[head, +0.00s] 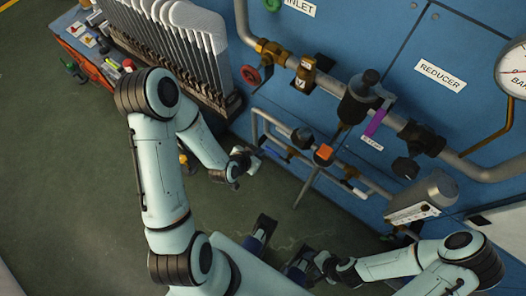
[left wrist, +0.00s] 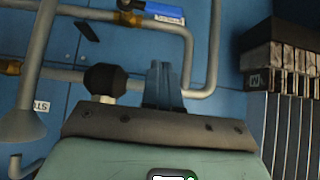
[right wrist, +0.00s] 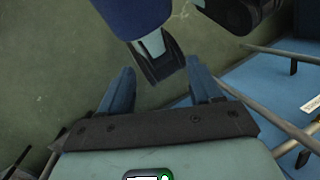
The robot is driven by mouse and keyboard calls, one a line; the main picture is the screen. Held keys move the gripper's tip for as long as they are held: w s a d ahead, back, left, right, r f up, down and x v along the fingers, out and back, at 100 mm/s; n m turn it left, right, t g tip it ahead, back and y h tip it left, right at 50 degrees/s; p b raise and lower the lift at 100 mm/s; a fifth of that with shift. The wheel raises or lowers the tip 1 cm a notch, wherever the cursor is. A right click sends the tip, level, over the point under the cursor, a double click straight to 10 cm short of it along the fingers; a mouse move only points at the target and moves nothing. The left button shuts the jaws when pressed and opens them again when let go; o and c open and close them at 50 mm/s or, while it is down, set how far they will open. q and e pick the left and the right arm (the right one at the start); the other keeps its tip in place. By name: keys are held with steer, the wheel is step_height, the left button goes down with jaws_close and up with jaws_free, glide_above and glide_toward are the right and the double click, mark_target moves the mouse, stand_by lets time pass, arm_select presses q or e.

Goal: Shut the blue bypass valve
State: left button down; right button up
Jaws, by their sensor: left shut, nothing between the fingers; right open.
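The blue valve lever (head: 274,157) sits on the left part of the lower pipe loop, low on the blue panel, in the head view. In the left wrist view a blue lever (left wrist: 160,14) shows at the top edge, partly cut off, looking roughly in line with the pipe beside it. My left gripper (head: 252,162) is just left of the lever in the head view, apart from it as far as I can tell. Its fingers (left wrist: 165,78) are shut and empty. My right gripper (right wrist: 160,88) is open and empty, low in front of the panel.
A black knob (left wrist: 104,79) stands beside my left fingers in its wrist view. A rack of grey boards (head: 190,50) stands left. Open floor (head: 60,190) lies left.

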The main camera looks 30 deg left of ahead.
arm_select(q)
steer(key=b+x, duration=0.3)
steer(key=b, duration=0.5)
glide_above(269, 151)
steer(key=s+d, duration=0.1)
steer(key=s, duration=0.1)
step_height(269, 151, down, 5)
steer(key=f+b, duration=0.1)
steer(key=f, duration=0.2)
steer(key=shift+w, duration=0.2)
steer(key=shift+f, duration=0.45)
arm_select(e)
steer(key=w+d+f+t+h, duration=0.1)
steer(key=w+d+f+t, duration=0.2)
steer(key=w+f, duration=0.6)
steer(key=shift+w+d+f+m, duration=0.15)
steer(key=shift+d+f+m, duration=0.15)
steer(key=shift+f, duration=0.15)
